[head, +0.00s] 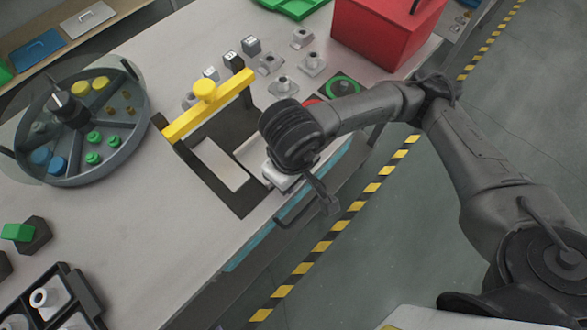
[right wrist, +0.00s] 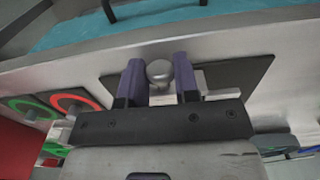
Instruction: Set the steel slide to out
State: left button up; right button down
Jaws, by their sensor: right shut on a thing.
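A round steel knob (right wrist: 158,70), which I take to be the handle of the steel slide, stands between the two dark purple fingers of my right gripper (right wrist: 158,82). The gripper is shut on it. A pale block of the slide (right wrist: 215,95) shows beside the fingers, against a dark panel (right wrist: 243,75). In the head view a dark frame with a yellow bar (head: 206,92) holds a pale plate (head: 218,163). My right wrist covers the frame's right side, so the knob and fingertips are hidden there. My left gripper is not in view.
A green-ringed control (head: 343,86) and a red-ringed one (right wrist: 72,101) sit close to the right arm. A red box (head: 385,35) stands behind. A round tray (head: 128,165) of coloured parts is left. The table's front edge runs beneath my right wrist.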

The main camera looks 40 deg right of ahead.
jog(key=shift+s, duration=0.1)
jog(key=c, duration=1.2)
grip_release()
jog(key=o, duration=0.3)
jog(key=shift+s, duration=0.15)
notch_tip(320, 180, up, 14)
jog(key=p, duration=0.3)
jog(key=shift+f, duration=0.1)
